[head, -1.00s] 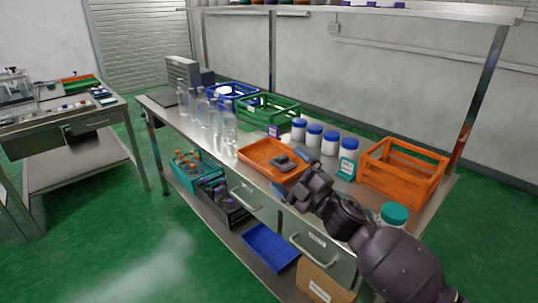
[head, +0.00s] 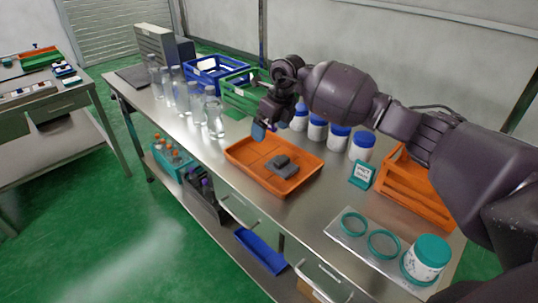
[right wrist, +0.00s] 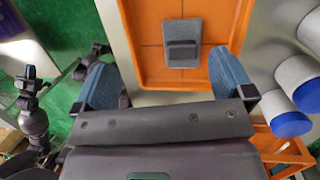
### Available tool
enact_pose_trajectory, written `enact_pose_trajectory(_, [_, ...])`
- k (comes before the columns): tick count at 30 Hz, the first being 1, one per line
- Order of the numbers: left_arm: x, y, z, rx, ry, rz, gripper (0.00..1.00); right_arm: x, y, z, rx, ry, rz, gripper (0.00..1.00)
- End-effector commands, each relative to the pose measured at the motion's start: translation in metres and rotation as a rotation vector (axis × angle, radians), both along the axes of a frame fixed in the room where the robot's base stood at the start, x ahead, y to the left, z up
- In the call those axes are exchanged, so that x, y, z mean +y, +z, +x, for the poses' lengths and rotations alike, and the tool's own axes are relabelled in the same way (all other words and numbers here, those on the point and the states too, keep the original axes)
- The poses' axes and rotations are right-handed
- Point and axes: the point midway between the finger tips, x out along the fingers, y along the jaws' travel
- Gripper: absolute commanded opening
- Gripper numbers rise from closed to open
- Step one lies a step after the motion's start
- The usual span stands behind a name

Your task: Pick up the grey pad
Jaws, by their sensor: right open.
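The grey pad (head: 282,166) lies in the orange tray (head: 236,158) on the steel bench, a dark raised block on its top. In the right wrist view, the pad (right wrist: 182,27) lies flat on the tray floor, ahead of and between the fingers. My right gripper (head: 262,128) hangs above the tray's far edge, apart from the pad. In the right wrist view its blue fingers (right wrist: 165,80) are wide apart with nothing between them. A dark arm with a blue tip, seemingly my left gripper (right wrist: 30,74), shows small at the left; its jaws are unclear.
White jars with blue lids (head: 338,137) stand behind the tray, beside a small teal sign (head: 362,175). An orange crate (head: 415,195), a plate with teal rings (head: 352,224) and a teal-lidded jar (head: 428,258) are right. Clear bottles (head: 214,118) stand left.

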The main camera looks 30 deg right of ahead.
Motion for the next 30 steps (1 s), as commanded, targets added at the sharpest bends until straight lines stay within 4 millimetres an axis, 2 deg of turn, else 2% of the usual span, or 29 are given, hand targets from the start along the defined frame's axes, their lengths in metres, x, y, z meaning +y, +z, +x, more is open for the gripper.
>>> enact_pose_trajectory(3, [0.0, 0.001, 0.0, -0.002, 0.0, -0.001, 0.0, -0.023, -0.004, -0.01, 0.073, -0.025, -0.127, 0.99])
enact_pose_trajectory(7, [0.0, 0.001, 0.0, -0.002, 0.0, 0.0, 0.0, -0.032, -0.005, -0.019, 0.129, -0.036, -0.183, 0.99])
enact_pose_trajectory(14, [0.001, -0.002, -0.004, 0.006, 0.0, 0.002, 0.0, -0.033, -0.019, -0.023, 0.15, -0.041, -0.19, 0.99])
enact_pose_trajectory(22, [0.001, -0.002, -0.001, 0.0, -0.002, 0.002, 0.0, -0.032, -0.056, -0.023, 0.149, -0.04, -0.189, 0.99])
enact_pose_trajectory(30, [0.0, 0.001, 0.003, -0.011, -0.004, 0.002, 0.0, -0.029, -0.073, -0.023, 0.149, -0.04, -0.187, 0.99])
